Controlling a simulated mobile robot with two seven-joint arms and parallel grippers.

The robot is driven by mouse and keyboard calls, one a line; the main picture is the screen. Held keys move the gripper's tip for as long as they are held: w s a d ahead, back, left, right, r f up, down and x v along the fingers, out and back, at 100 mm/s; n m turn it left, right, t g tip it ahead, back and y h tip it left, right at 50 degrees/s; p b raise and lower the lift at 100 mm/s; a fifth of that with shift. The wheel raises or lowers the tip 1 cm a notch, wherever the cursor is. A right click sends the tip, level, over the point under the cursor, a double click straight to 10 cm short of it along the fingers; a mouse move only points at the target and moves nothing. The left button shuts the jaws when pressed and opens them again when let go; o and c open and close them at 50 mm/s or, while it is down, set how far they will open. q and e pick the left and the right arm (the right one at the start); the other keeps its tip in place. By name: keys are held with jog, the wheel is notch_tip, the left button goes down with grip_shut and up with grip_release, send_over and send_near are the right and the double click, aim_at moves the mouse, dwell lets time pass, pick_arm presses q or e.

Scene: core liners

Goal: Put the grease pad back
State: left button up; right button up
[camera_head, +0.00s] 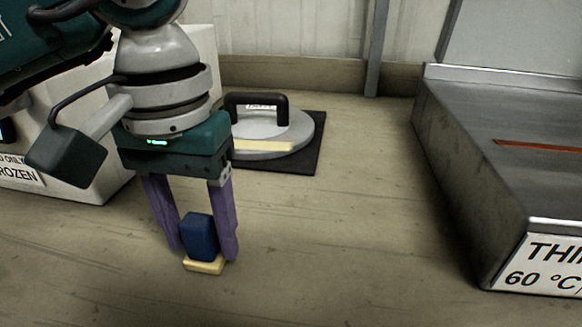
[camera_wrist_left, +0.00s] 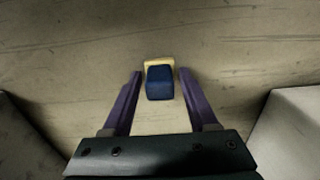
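The grease pad has a dark blue block-shaped grip (camera_head: 200,237) on a cream pad base (camera_head: 204,266); it appears to rest on the worktop. My left gripper (camera_head: 204,250) points down over it, with one purple finger on each side of the blue grip. In the left wrist view the grip (camera_wrist_left: 160,83) sits between the fingertips (camera_wrist_left: 160,74), with a gap on both sides, so the gripper is open. The cream base (camera_wrist_left: 158,62) shows at the grip's far edge. My right gripper is not in view.
A grey round plate (camera_head: 295,130) with a black handle (camera_head: 283,108) lies on a dark mat (camera_head: 310,160) behind my gripper. A cream strip (camera_head: 264,146) lies at its front. A white box (camera_head: 85,180) stands left, a metal unit (camera_head: 480,160) right.

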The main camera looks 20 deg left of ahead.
aim_at(195, 219)
pick_arm(q)
jog(key=shift+o, duration=0.4)
jog(key=shift+r+p, duration=0.3)
jog(key=shift+r, duration=0.2)
notch_tip(195, 219, up, 11)
jog(key=p, duration=0.1)
jog(key=shift+r+p, duration=0.2)
jog(key=shift+p, duration=0.1)
